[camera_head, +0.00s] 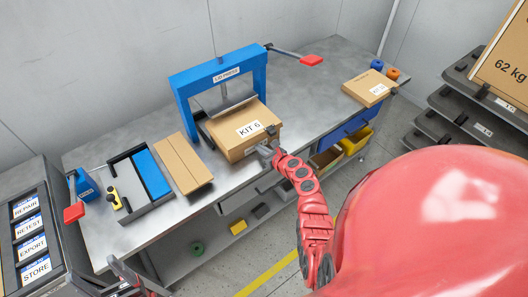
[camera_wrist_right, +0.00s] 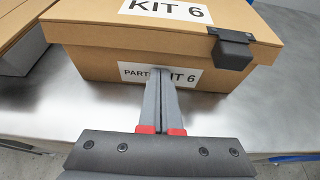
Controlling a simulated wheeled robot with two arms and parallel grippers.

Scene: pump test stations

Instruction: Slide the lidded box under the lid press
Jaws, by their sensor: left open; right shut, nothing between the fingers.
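The lidded box (camera_head: 232,143), brown cardboard with a KIT 6 label, sits on the metal table at the front of the blue lid press (camera_head: 196,85). Its back part reaches between the press posts, and the press plate hangs above its rear. My right gripper (camera_head: 266,150) is shut and empty at the box's near side. In the right wrist view its closed fingers (camera_wrist_right: 162,82) point at the front wall, over the PART KIT 6 label (camera_wrist_right: 140,73); they look touching or nearly so. A black clasp (camera_wrist_right: 230,47) holds the lid's edge. My left gripper (camera_head: 124,275) is open, low at the left, away from the box.
The press lever has a red handle (camera_head: 311,60). Left of the box lie a flat cardboard piece (camera_head: 181,164) and a tray (camera_head: 154,181) with a blue panel. Another carton (camera_head: 368,88) stands at the table's right end. A label rack (camera_head: 33,240) is at far left.

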